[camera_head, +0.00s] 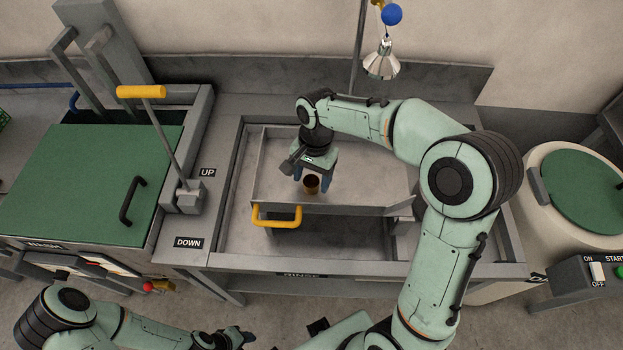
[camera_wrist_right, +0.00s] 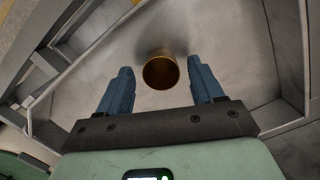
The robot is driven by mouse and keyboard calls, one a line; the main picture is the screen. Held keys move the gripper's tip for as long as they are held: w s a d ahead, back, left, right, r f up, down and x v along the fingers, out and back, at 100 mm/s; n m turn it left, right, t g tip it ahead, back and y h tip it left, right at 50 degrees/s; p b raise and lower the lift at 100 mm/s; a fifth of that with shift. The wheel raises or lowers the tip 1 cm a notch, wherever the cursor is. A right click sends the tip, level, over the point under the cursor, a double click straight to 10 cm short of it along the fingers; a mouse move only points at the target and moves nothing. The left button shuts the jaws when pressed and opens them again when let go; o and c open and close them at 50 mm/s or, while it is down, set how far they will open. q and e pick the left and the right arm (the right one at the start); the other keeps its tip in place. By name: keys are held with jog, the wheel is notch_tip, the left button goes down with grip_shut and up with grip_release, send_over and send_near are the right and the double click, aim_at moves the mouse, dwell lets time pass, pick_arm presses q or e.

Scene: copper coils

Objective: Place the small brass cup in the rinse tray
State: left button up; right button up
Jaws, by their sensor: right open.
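The small brass cup (camera_head: 311,184) is inside the grey rinse tray (camera_head: 350,209), close to its front wall, and appears to stand upright on the tray floor. In the right wrist view the cup (camera_wrist_right: 160,71) shows its open mouth, just beyond and between the blue fingertips. My right gripper (camera_head: 312,185) points down over the tray; its fingers (camera_wrist_right: 161,80) are open, one on each side of the cup, with gaps on both sides. My left gripper (camera_head: 240,338) is low at the bottom edge, away from the tray; its finger opening is unclear.
The tray has a yellow handle (camera_head: 277,215) in front and sits within a larger grey basin (camera_head: 238,245). A yellow-handled lever (camera_head: 165,130) and green lid (camera_head: 90,180) are left. A shower head (camera_head: 382,62) hangs behind. A green-lidded drum (camera_head: 580,190) stands right.

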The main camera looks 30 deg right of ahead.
aim_at(314, 184)
pick_arm(q)
jog(key=shift+w+r+p, duration=0.7)
jog(key=shift+w+r, duration=0.2)
jog(key=shift+r, duration=0.15)
pick_arm(e)
notch_tip(314, 184, up, 10)
jog(key=d, duration=0.1)
jog(key=shift+w+r, duration=0.25)
jog(key=shift+w, duration=0.1)
